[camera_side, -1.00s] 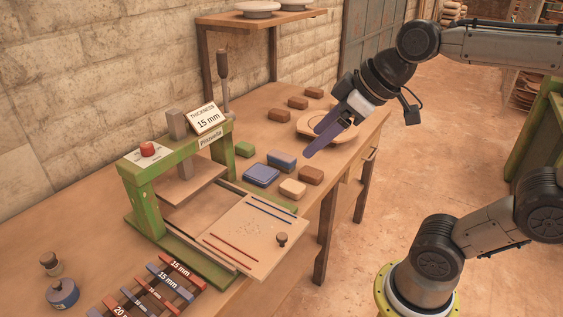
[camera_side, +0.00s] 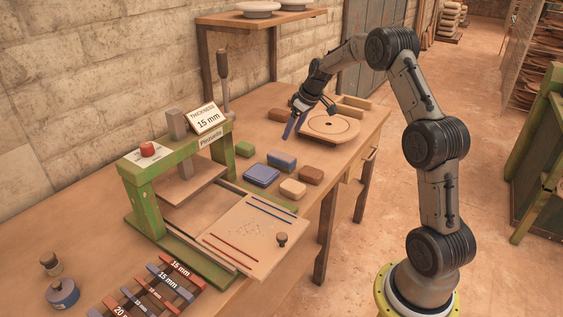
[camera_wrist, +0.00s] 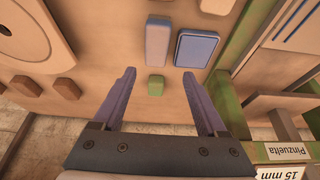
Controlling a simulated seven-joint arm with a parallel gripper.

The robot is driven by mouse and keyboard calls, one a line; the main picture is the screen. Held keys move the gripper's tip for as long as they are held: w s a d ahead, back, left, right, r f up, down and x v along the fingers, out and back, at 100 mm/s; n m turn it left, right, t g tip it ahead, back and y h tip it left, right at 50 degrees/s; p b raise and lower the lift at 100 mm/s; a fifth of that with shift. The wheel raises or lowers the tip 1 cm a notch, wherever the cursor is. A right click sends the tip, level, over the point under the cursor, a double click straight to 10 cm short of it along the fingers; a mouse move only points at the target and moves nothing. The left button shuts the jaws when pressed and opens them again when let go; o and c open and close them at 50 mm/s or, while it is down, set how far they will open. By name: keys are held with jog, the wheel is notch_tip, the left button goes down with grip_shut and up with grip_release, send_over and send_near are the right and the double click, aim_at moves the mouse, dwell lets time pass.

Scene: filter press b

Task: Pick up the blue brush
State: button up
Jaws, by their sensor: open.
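No bristles show clearly, so I cannot be sure which thing is the blue brush. A small blue block (camera_side: 282,160) lies on the table right of the press; it also shows in the wrist view (camera_wrist: 157,42). A flatter blue piece with a pale rim (camera_side: 261,175) lies beside it, also in the wrist view (camera_wrist: 196,48). My gripper (camera_side: 291,130) is open and empty above the table, behind the blue block. In the wrist view my gripper (camera_wrist: 159,74) has a small green block (camera_wrist: 155,85) showing between its fingers, below them.
The green press (camera_side: 148,200) stands at left with its sign. The green block (camera_side: 244,149) lies near it. Tan (camera_side: 292,188) and brown (camera_side: 311,175) blocks lie by the table's front edge. A round wooden disc (camera_side: 330,126) lies at right, with brown blocks (camera_side: 279,115) behind.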

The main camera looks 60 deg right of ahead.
aim_at(282, 155)
jog(key=x, duration=0.9)
jog(key=d+x, duration=0.1)
jog(key=x, duration=0.3)
jog(key=shift+f, duration=0.3)
jog(key=shift+f, duration=0.2)
dwell(0.4)
grip_shut()
